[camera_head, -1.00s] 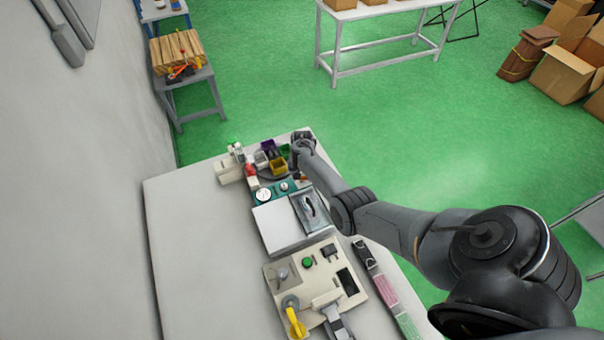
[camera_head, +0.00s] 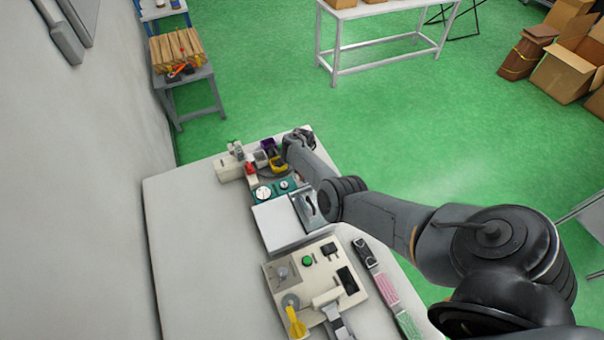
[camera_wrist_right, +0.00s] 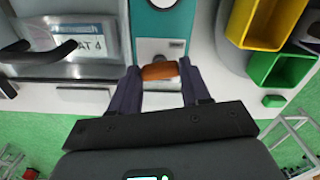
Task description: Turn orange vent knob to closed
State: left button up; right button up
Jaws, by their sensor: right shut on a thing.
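The orange vent knob (camera_wrist_right: 160,71) shows in the right wrist view as a short bar lying crosswise, at the near end of a teal and silver panel (camera_wrist_right: 146,20). My right gripper (camera_wrist_right: 160,78) has one finger at each end of the bar and is shut on it. In the head view my right arm reaches to the far end of the bench, and its wrist hides the knob there. The teal panel with its white dials (camera_head: 264,192) shows beside the arm. My left gripper is not in view.
Yellow (camera_wrist_right: 262,20) and green (camera_wrist_right: 280,68) bins stand close to the right of the gripper in the wrist view. A metal unit with a dark handle (camera_wrist_right: 70,45) stands to the left. The bench's left side (camera_head: 200,250) is clear.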

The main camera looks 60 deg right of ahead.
jog(key=shift+m, duration=1.2)
jog(key=shift+b, duration=0.3)
jog(key=o, duration=1.1)
jog(key=shift+c, duration=0.2)
jog(key=shift+r, duration=0.45)
notch_tip(320, 180, up, 10)
jog(key=p, duration=0.4)
